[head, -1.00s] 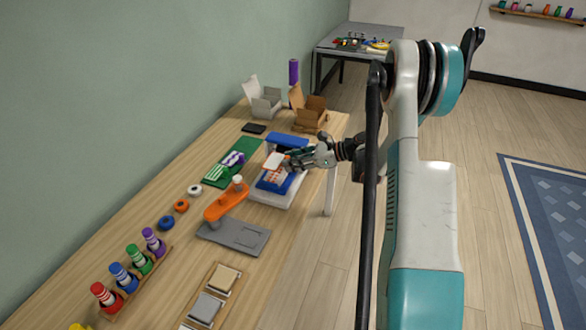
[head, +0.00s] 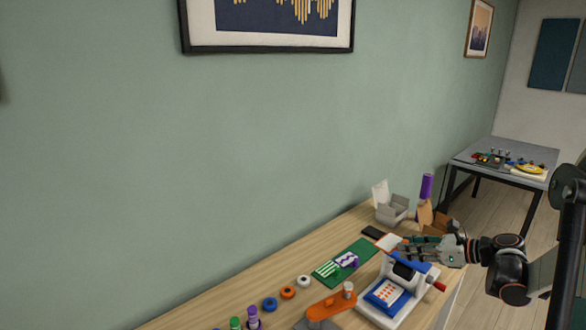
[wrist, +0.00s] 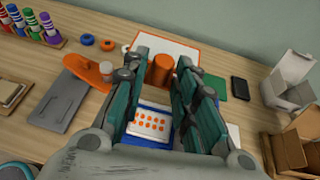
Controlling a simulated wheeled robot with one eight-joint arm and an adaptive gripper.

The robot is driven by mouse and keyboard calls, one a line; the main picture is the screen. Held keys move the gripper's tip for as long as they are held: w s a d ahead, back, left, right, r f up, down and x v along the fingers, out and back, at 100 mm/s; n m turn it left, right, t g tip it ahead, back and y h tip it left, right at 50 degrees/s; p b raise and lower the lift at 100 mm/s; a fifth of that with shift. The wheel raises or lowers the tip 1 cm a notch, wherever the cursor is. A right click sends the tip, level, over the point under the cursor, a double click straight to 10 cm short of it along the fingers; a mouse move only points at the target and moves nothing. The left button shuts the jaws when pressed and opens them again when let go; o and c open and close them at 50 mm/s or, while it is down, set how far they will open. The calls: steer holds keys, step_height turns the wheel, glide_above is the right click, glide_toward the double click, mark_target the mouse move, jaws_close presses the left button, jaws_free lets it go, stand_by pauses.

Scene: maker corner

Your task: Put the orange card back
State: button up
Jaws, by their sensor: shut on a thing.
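The orange card, a white sheet with an orange edge (head: 389,242), is held out in front of my gripper (head: 408,247). In the wrist view the card (wrist: 185,46) lies beyond the fingertips, with an orange cylinder (wrist: 160,70) between the fingers that looks like its grip. My gripper is shut on it, above the table; the exact contact is partly hidden by the fingers. Below is a white-and-blue press (head: 378,317) with a sheet of orange dots (head: 388,291) on its blue bed. That sheet also shows in the wrist view (wrist: 148,124).
A green mat (head: 360,252) with striped pieces lies left of the press. An orange swivel arm (head: 328,306), tape rings (head: 288,292) and marker-like cylinders stand nearer. A black slab (head: 373,232), open grey box (head: 393,210), brown box (wrist: 288,150) and purple cylinder (head: 427,187) are behind.

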steer(key=a+r+m+t+h, duration=0.1)
steer(key=a+m+h, duration=0.1)
steer(key=a, duration=0.9)
steer(key=shift+r+t, duration=0.15)
steer(key=shift+t, duration=0.15)
steer(key=s+a+r+m+h, duration=0.1)
steer(key=a, duration=0.1)
steer(key=s+a+r+m+t+h, duration=0.1)
steer(key=s+a, duration=0.1)
steer(key=a, duration=0.1)
steer(key=s+a+r+m+h, duration=0.1)
steer(key=s+a, duration=0.1)
steer(key=a, duration=0.1)
steer(key=shift+c, duration=0.2)
steer(key=shift+s+a+r+t, duration=0.2)
steer(key=shift+a+r+t, duration=0.1)
steer(key=shift+a, duration=0.05)
